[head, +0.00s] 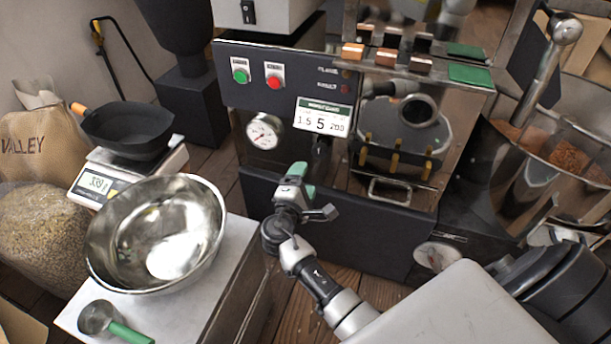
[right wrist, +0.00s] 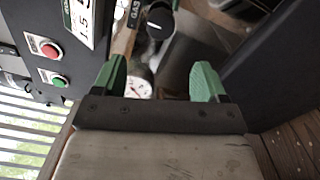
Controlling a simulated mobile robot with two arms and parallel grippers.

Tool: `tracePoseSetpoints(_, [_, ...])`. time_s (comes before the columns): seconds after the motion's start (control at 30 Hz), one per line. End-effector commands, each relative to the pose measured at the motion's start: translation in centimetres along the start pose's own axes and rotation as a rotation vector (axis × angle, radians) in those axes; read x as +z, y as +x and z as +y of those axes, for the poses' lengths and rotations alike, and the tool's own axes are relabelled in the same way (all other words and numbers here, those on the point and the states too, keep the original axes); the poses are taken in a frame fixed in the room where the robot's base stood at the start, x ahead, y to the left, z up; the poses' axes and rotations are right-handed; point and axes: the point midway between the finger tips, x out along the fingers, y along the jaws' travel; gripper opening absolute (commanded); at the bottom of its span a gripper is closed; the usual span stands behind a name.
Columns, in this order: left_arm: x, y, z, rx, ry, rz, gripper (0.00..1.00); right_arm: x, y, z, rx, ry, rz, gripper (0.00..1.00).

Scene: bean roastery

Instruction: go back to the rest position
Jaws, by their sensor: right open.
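My right gripper (head: 303,178) is in front of the roaster's dark lower panel, to the right of the steel bowl, with nothing between its fingers. In the right wrist view its two green fingertips (right wrist: 158,82) stand wide apart. The wrist view also shows the roaster's round gauge (right wrist: 138,88) beyond the fingers and a black knob (right wrist: 160,20) by the GAS label. My left gripper is in neither view.
A steel bowl (head: 120,225) and a green-handled scoop (head: 98,317) are on a pale cabinet top at left. A black pan (head: 127,128) sits on a scale (head: 88,190). The roaster (head: 345,225) stands close ahead; a cooling tray of beans (head: 560,150) is at right.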

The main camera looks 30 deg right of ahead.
Motion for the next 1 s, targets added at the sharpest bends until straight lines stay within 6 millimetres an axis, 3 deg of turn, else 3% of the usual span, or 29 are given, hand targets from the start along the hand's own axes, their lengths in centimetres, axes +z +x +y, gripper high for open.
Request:
tracePoseSetpoints(0.37, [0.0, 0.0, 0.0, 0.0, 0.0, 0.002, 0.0, 0.1, 0.0, -0.1, -0.003, 0.002, 0.0, 0.73])
tracePoseSetpoints(0.47, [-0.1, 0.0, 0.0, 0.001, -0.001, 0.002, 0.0, 0.9, -0.4, -0.9, -0.045, 0.044, -0.007, 0.73])
tracePoseSetpoints(0.57, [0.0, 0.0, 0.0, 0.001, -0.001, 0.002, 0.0, 3.0, -1.6, -3.0, -0.16, 0.157, -0.019, 0.73])
tracePoseSetpoints(0.67, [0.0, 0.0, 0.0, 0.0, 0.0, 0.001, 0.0, 5.9, -4.0, -5.8, -0.348, 0.327, -0.036, 0.73])
tracePoseSetpoints(0.8, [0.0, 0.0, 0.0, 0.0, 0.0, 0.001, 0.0, 9.3, -9.0, -9.1, -0.654, 0.558, -0.05, 0.73])
tracePoseSetpoints(1.0, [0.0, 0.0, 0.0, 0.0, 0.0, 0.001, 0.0, 11.9, -15.3, -10.2, -0.976, 0.735, -0.042, 0.73])
